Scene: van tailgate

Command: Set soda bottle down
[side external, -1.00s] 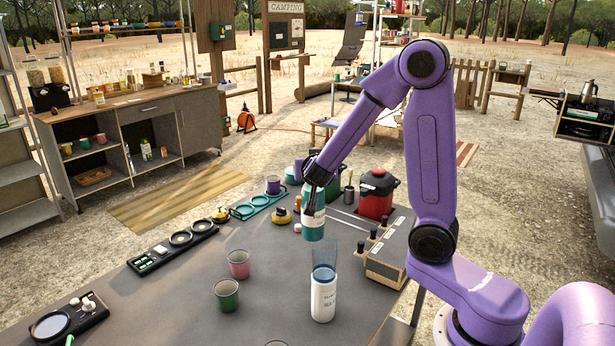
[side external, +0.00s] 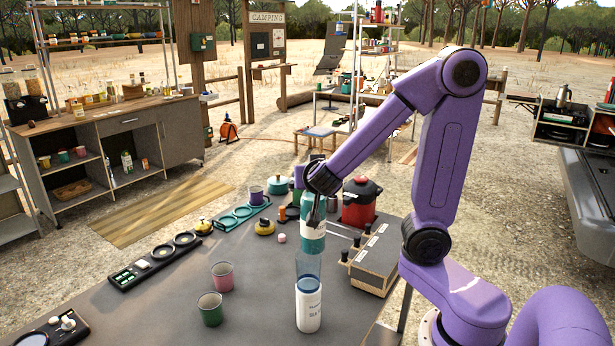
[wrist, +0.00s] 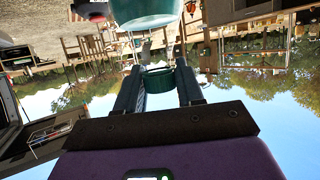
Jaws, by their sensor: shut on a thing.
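The soda bottle (side external: 313,240), teal with a pale label, is held roughly upright in the side view. My gripper (side external: 316,218) is shut on its upper part. In the wrist view, the teal bottle also shows (wrist: 158,80) between my two fingers (wrist: 160,88). The bottle's base is near the clear top of the white-labelled water bottle in the side view; I cannot tell whether it touches the table. The dark table (side external: 150,310) lies below it.
The white-labelled water bottle (side external: 308,308) stands in front. A grey box with black knobs (side external: 372,262) is to the right, a red pot (side external: 358,207) behind. Pink (side external: 222,276) and green (side external: 210,310) cups stand left. The table's left middle is fairly clear.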

